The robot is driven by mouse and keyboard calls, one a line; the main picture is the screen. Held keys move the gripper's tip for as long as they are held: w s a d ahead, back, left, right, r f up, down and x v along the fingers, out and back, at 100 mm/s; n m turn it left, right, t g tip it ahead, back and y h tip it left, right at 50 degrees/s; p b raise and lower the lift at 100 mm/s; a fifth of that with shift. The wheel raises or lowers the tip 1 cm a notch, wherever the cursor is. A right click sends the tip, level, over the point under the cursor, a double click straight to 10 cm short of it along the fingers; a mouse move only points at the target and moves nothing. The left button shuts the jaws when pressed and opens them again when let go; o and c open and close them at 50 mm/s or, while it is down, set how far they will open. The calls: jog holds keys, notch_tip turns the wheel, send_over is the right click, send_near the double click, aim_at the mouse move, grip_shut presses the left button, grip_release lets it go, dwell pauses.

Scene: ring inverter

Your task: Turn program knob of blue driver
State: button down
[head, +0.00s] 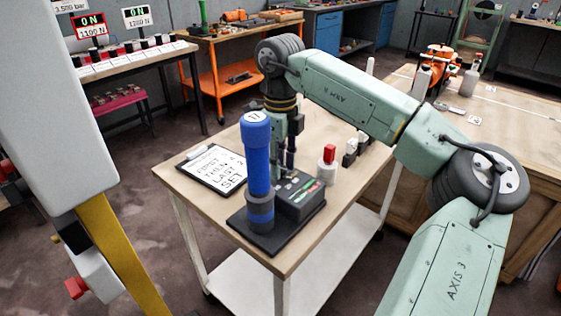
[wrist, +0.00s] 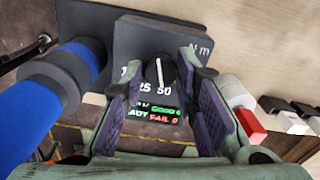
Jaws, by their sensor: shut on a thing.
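The blue driver (head: 258,160) stands upright on a dark base plate on the wooden table, with its dark control box (head: 300,195) on the right. In the wrist view the blue driver (wrist: 30,125) is at the left. The program knob (wrist: 159,72) is dark with a white pointer line, set on the box above a small green and red display (wrist: 155,114). My gripper (wrist: 157,78) is above the box, its purple-padded fingers on both sides of the knob and shut on it. In the head view the gripper (head: 287,160) stands behind the driver; the knob is hidden there.
A clipboard (head: 213,168) with a handwritten sheet, partly legible as "FIRST", "THEN 4", "LAST 2", "SET", lies left of the driver. A white piece with a red top (head: 328,165) and several small black-and-white blocks (head: 352,150) stand to the right.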

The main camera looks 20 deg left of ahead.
jog(key=shift+r, duration=0.1)
dwell(0.3)
jog(key=c, duration=1.3)
grip_release()
notch_tip(320, 180, up, 12)
jog(key=shift+d, duration=0.1)
